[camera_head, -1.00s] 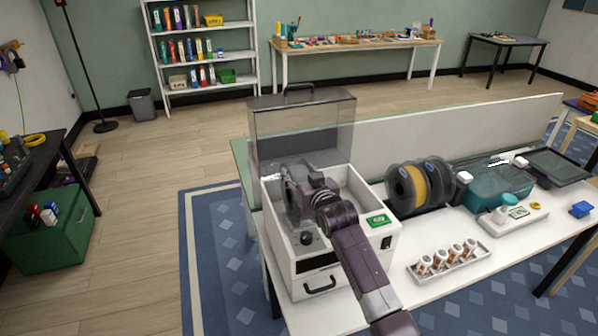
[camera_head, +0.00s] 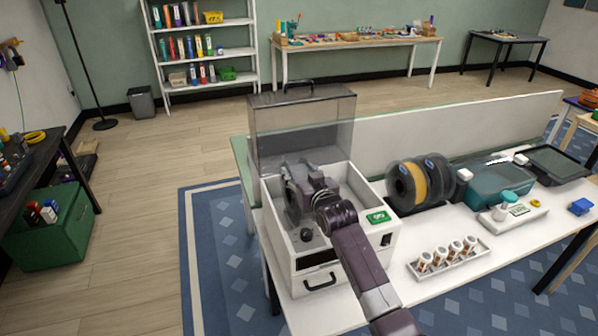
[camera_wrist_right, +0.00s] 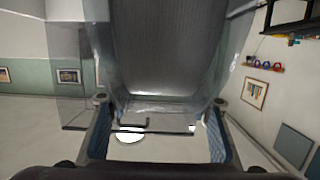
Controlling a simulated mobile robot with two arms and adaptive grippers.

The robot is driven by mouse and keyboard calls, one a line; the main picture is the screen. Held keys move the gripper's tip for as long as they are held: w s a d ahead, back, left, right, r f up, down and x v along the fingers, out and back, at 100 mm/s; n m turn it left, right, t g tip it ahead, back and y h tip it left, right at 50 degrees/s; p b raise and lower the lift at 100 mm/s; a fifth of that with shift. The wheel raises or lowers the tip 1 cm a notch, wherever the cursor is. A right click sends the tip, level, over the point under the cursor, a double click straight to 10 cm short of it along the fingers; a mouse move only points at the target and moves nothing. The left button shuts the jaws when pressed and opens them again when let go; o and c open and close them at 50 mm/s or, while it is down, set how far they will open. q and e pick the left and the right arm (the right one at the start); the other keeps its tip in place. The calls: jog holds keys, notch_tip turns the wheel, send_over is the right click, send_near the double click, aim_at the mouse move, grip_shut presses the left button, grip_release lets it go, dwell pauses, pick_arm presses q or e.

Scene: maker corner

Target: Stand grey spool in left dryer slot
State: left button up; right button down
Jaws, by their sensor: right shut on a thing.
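The white filament dryer (camera_head: 318,262) stands on the left end of the white bench with its clear lid (camera_head: 300,120) raised. My right gripper (camera_head: 302,188) is inside the open box, towards its left side, shut on the grey spool (camera_head: 291,200). The spool is upright there, mostly hidden by my gripper and wrist. In the right wrist view the spool (camera_wrist_right: 165,50) fills the upper middle, with a finger on each side (camera_wrist_right: 157,125). I cannot tell whether the spool touches the slot floor. My left gripper is not in view.
Two dark spools, one with yellow filament (camera_head: 419,181), stand right of the dryer. A low white panel (camera_head: 470,130) runs along the back.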

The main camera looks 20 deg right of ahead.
jog(key=shift+r, duration=0.35)
jog(key=c, duration=0.9)
grip_release()
jog(key=shift+s+f, duration=0.1)
jog(key=shift+f, duration=0.4)
jog(key=v, duration=1.2)
jog(key=shift+r, duration=0.25)
